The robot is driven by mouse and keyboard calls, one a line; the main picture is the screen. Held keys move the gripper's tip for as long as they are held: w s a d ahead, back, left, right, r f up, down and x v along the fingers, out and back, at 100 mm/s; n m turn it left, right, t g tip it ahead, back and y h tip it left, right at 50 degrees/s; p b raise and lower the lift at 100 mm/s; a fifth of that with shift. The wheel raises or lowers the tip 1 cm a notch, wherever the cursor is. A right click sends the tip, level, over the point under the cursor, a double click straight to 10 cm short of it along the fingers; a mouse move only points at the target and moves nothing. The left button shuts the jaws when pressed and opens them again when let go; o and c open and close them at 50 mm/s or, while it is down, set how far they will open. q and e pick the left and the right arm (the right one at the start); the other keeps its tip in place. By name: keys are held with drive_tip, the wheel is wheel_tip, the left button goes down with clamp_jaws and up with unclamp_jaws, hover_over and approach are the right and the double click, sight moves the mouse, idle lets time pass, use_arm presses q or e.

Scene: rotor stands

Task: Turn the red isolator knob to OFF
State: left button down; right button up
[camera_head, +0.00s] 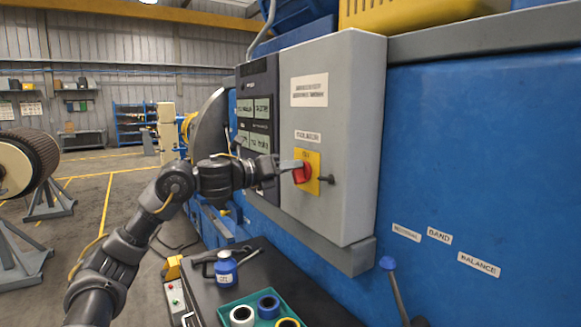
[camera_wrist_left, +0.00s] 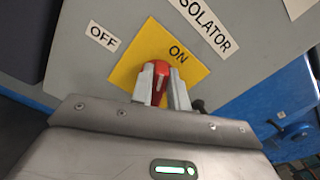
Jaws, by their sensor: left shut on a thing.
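The red isolator knob (camera_head: 302,173) sits on a yellow plate (camera_head: 314,186) on the front of a grey cabinet (camera_head: 345,120). My left gripper (camera_head: 297,167) reaches it from the left and is shut on it. In the left wrist view the knob (camera_wrist_left: 160,72) is between the two fingers (camera_wrist_left: 163,88), with its top showing. The ON label (camera_wrist_left: 178,53) is on the yellow plate just above and right of the knob. The OFF label (camera_wrist_left: 102,37) is on the cabinet to the upper left. My right gripper is not in view.
A dark handle (camera_head: 327,180) sticks out right of the yellow plate. A blue-topped lever (camera_head: 388,264) stands at lower right.

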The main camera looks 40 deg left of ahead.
use_arm(q)
drive_tip(key=n, duration=0.4)
drive_tip(key=f+n, duration=0.1)
drive_tip(key=n, duration=0.3)
drive_tip(key=a+n, duration=0.1)
drive_tip(key=n, duration=0.3)
drive_tip(key=shift+w+f+n, duration=0.15)
drive_tip(key=shift+f+n, duration=0.1)
drive_tip(key=shift+n, duration=0.05)
idle(0.4)
drive_tip(key=c, duration=1.4)
unclamp_jaws()
drive_tip(key=shift+f, duration=0.1)
drive_tip(key=shift+o, duration=0.2)
